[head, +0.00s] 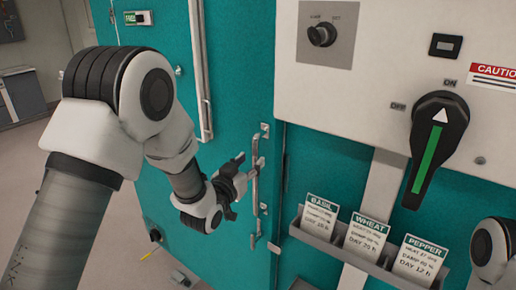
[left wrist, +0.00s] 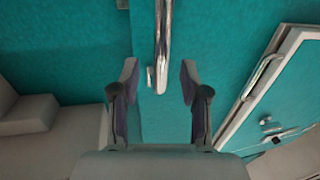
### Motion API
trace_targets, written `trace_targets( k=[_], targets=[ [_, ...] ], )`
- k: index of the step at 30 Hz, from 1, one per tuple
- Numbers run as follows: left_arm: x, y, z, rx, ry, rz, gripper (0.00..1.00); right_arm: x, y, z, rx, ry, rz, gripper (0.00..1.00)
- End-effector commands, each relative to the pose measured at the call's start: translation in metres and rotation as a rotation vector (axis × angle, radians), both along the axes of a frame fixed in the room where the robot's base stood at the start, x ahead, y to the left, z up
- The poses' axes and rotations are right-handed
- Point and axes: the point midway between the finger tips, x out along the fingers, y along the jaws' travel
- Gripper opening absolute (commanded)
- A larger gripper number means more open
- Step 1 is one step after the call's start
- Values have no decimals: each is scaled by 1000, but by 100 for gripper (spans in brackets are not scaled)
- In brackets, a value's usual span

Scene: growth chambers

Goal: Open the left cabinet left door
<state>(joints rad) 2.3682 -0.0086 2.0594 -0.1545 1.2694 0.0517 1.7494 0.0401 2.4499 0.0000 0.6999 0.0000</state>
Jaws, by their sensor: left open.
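The teal cabinet door (head: 225,110) fills the middle of the head view. A vertical metal bar handle (head: 254,205) is fixed near its right edge. My left gripper (head: 243,182) is open just left of the handle in the head view. In the left wrist view, the handle (left wrist: 162,45) comes down from the top between the two spread fingers of my left gripper (left wrist: 159,78). I cannot tell whether a finger touches it. The door looks closed. My right gripper is out of view.
Right of the door stands a white panel (head: 380,100) with a knob (head: 322,34) and a large black rotary switch (head: 437,140). Below it, a grey rack (head: 316,243) holds several label cards. Open floor (head: 30,180) lies at the left.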

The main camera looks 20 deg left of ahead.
Motion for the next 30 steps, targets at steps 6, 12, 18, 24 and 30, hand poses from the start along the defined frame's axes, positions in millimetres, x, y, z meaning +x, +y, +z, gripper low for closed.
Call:
trace_targets(
  k=[6,12,18,24,30],
  targets=[
    [36,-5,2,-1,1,1,45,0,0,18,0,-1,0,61],
    [42,-6,-1,-2,3,1,45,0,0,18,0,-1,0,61],
    [42,-6,-1,-1,3,1,10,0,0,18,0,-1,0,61],
    [42,-6,-1,-1,3,1,0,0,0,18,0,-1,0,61],
    [41,-7,-1,0,4,-7,0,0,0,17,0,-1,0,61]
  ],
)
